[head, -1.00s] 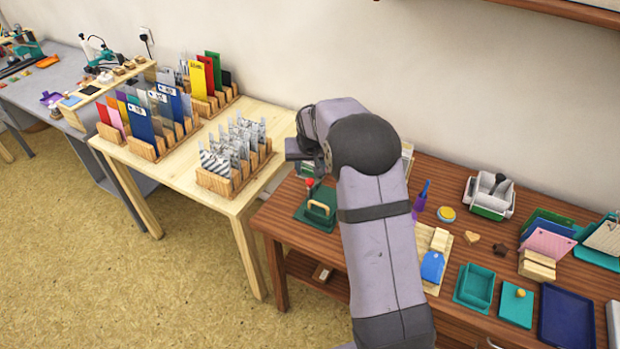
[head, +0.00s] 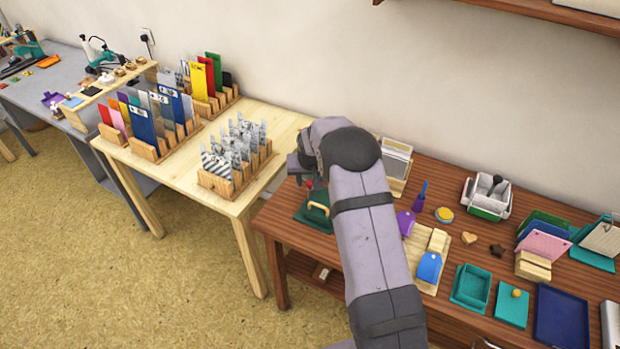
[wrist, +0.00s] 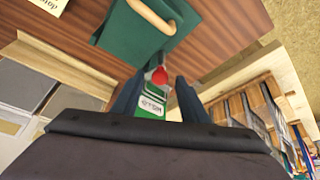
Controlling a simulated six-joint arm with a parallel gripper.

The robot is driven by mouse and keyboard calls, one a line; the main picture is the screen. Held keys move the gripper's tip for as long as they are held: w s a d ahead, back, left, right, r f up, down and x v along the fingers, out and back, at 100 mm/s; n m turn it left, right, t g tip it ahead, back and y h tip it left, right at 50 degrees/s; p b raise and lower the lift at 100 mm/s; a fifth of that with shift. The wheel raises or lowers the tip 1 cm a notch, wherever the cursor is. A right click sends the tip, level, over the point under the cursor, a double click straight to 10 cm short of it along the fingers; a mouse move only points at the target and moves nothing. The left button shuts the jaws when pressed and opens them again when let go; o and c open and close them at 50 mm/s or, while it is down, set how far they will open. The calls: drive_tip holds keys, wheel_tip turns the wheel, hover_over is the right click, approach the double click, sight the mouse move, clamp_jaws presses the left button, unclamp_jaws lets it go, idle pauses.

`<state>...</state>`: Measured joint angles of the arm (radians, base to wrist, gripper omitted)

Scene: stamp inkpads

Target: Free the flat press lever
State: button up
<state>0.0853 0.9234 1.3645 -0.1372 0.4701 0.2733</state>
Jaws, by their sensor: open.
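The flat press is a dark green block with a wooden loop handle. In the head view the press (head: 313,214) stands at the left end of the brown table, partly behind my arm. In the wrist view the press (wrist: 128,32) is at the top. The lever's red knob (wrist: 159,75) shows below its lower corner, between my fingers in the picture; I cannot tell whether they touch it. The knob is a small red spot in the head view (head: 309,184). My gripper (wrist: 157,92) is open. The lever's shaft is mostly hidden.
A green box with a white label (wrist: 152,106) lies beyond the fingers. A pale rack (head: 396,165) stands right of my wrist. The wooden table (head: 200,165) with a slotted card holder (head: 238,178) is on the left. A purple tag (head: 405,222) lies right of my arm.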

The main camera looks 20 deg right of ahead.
drive_tip(key=shift+f, duration=0.15)
clamp_jaws()
drive_tip(key=shift+d+f+n+y, duration=0.15)
drive_tip(key=shift+n+y, duration=0.25)
drive_tip(key=shift+n, duration=1.1)
